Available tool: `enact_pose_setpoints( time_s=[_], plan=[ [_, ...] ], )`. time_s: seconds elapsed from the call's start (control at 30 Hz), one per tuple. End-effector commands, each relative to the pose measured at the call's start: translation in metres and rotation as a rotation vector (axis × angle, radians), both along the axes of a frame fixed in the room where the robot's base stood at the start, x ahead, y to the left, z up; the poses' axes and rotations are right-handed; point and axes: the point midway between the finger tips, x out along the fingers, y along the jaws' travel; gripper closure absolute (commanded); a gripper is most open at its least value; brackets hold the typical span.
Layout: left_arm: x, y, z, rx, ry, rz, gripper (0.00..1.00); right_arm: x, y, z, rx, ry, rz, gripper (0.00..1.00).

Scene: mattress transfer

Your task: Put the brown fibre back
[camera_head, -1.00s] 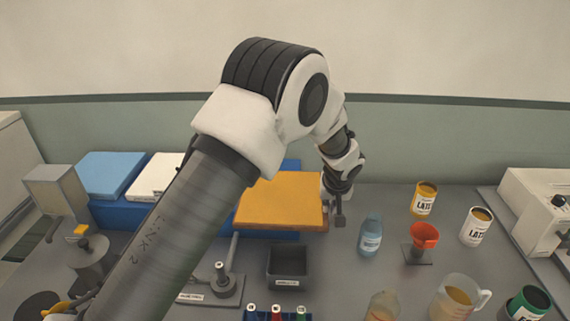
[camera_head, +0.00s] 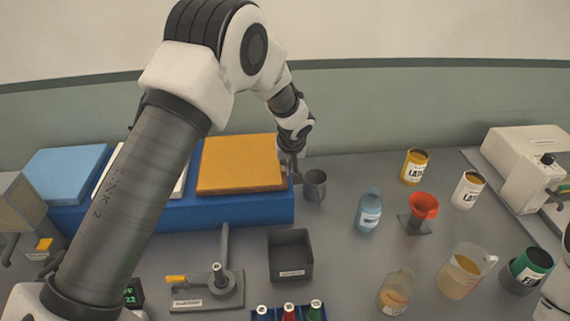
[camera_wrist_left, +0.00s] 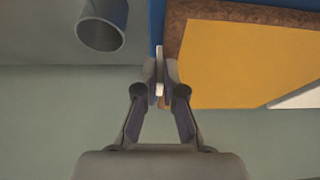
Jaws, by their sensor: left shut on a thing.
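The brown fibre (camera_wrist_left: 215,11) shows in the left wrist view as a rough brown border along a flat orange-yellow slab (camera_wrist_left: 250,60). In the head view the slab's orange top (camera_head: 240,163) lies over the right part of the long blue base (camera_head: 240,210). My left gripper (camera_head: 290,173) is at the slab's right edge. In the left wrist view its fingers (camera_wrist_left: 160,80) are closed at that edge; the exact contact is small and partly hidden. My right gripper is not in view.
A grey mug (camera_head: 315,187) stands just right of the left gripper. White (camera_head: 115,175) and light blue (camera_head: 66,172) slabs lie to the left. A black bin (camera_head: 290,260), blue bottle (camera_head: 368,213) and red funnel (camera_head: 424,206) stand in front and to the right.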

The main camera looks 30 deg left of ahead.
Motion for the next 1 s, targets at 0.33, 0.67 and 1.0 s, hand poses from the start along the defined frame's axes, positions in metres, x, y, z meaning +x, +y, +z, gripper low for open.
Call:
enact_pose_setpoints(
  time_s=[0.33,0.67,1.0],
  plan=[
    [0.0,0.0,0.0,-0.001,-0.002,0.001,0.67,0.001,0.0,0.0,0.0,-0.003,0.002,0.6],
    [-0.003,-0.002,0.01,0.001,-0.003,0.0,0.67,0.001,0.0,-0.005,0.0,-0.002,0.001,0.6],
    [-0.029,-0.021,0.084,0.001,-0.006,0.0,0.67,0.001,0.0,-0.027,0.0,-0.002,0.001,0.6]
  ],
)
